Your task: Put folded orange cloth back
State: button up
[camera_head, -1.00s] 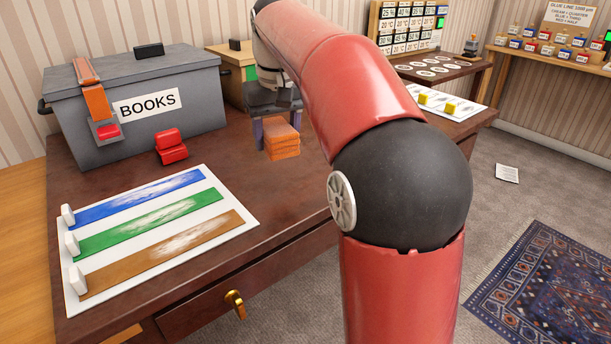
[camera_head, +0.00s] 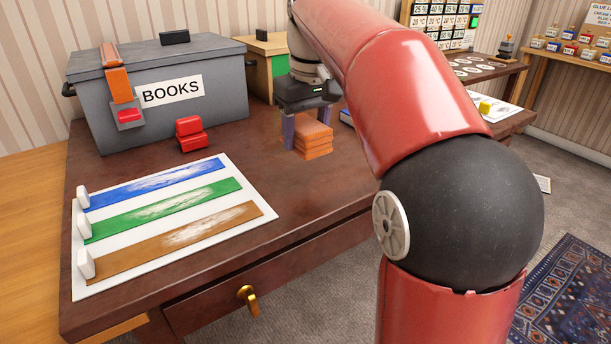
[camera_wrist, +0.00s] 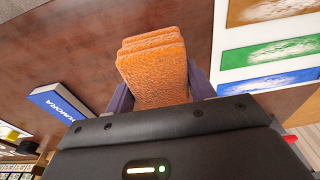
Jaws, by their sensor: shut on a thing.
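The folded orange cloth (camera_head: 316,137) is a small stack of layers at the dark brown table's (camera_head: 290,190) back middle. My gripper (camera_head: 306,133) points down with its two purple-grey fingers on either side of the cloth and is shut on it. In the wrist view the cloth (camera_wrist: 155,70) sits between the fingers, its layered end facing away from the palm. I cannot tell for sure whether its underside touches the tabletop.
A grey BOOKS box (camera_head: 165,95) with an orange strap and red latch stands left, a red block (camera_head: 190,134) before it. A white sheet (camera_head: 150,275) with blue, green and brown strips lies in front. A blue UMORA box (camera_wrist: 60,102) lies beside the cloth. Bare tabletop shows between.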

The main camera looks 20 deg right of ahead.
aim_at(309, 126)
notch_tip(309, 126, down, 8)
jog(key=shift+r+b, duration=0.1)
jog(key=shift+b, duration=0.55)
jog(key=o, duration=1)
jog(key=shift+c, duration=0.2)
jog(key=r+p, duration=0.1)
jog(key=r, duration=0.3)
jog(key=s+r, duration=0.1)
jog(key=r, duration=0.3)
jog(key=r+p, duration=0.1)
jog(key=r, duration=0.3)
jog(key=shift+s+d+p, duration=0.2)
jog(key=shift+p, duration=0.15)
jog(key=s+f+m+t, duration=0.3)
jog(key=s+f+t, duration=0.1)
jog(key=s+f, duration=1.5)
jog(key=shift+s+a+f+m, duration=0.25)
jog(key=shift+s+m, duration=0.05)
jog(key=shift+s, duration=0.5)
